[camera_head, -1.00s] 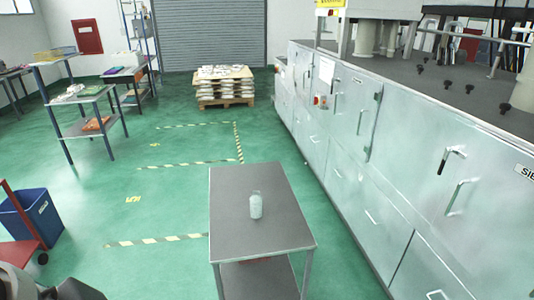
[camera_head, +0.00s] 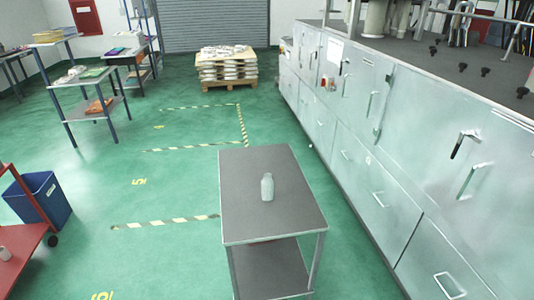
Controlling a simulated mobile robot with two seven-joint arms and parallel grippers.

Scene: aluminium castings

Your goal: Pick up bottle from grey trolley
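A pale grey-white bottle (camera_head: 267,187) stands upright on the top of the grey trolley (camera_head: 250,220), a little right of the middle of the top. The trolley has a grey top, a lower shelf and metal legs, and stands near the bottom middle of the head view. Neither of my grippers is in view.
A long row of metal cabinets (camera_head: 350,170) runs along the right side, with floor between it and the trolley. A red trolley (camera_head: 22,255) and a blue bin (camera_head: 38,200) stand at the left. Green floor (camera_head: 110,255) is open left of the trolley. A loaded pallet (camera_head: 226,68) stands behind.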

